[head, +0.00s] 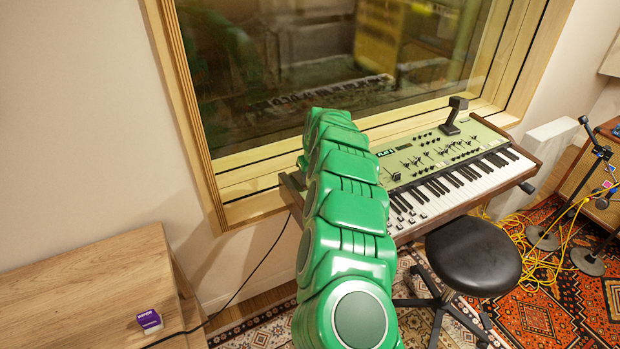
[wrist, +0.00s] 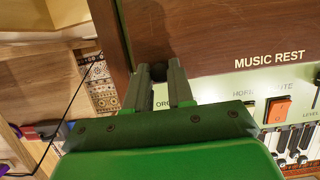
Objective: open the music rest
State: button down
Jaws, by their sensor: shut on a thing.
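In the wrist view, a brown wooden panel (wrist: 210,40) with white "MUSIC REST" lettering fills the upper part, above a strip of the keyboard's pale front. My gripper (wrist: 158,74) is at the panel's lower left corner, its two grey fingers shut on a small dark knob (wrist: 157,76) there. Most of the knob is hidden between the fingers. In the head view, the keyboard (head: 440,150) has a green top with sliders and stands below the window. My green arm covers its left end, and my gripper is hidden there.
An orange switch (wrist: 277,111) sits right of my gripper in the wrist view. In the head view, a black round stool (head: 473,256) stands before the keyboard. A wooden table (head: 90,290) with a small purple box (head: 149,321) is at the left. Yellow cables (head: 540,255) lie at the right.

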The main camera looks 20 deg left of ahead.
jog(key=shift+w+r+g+h, duration=0.15)
jog(key=shift+r+g+h, duration=0.1)
jog(key=shift+g+h, duration=0.05)
jog(key=shift+a+r, duration=0.1)
jog(key=shift+w+a+r, duration=0.2)
jog(key=shift+w+r, duration=0.1)
jog(key=shift+r, duration=0.15)
jog(key=shift+w+a+r, duration=0.15)
jog(key=shift+w+r, duration=0.1)
jog(key=shift+r, duration=0.15)
jog(key=shift+w+a+r, duration=0.65)
jog(key=shift+w+r, duration=0.05)
jog(key=shift+r, duration=0.15)
jog(key=shift+w+a+r, duration=0.45)
jog(key=shift+w+a, duration=0.2)
jog(key=shift+w+a+r, duration=0.2)
jog(key=shift+w+a, duration=0.6)
jog(key=shift+a, duration=0.05)
jog(key=shift+w+a, duration=0.15)
jog(key=shift+a, duration=0.05)
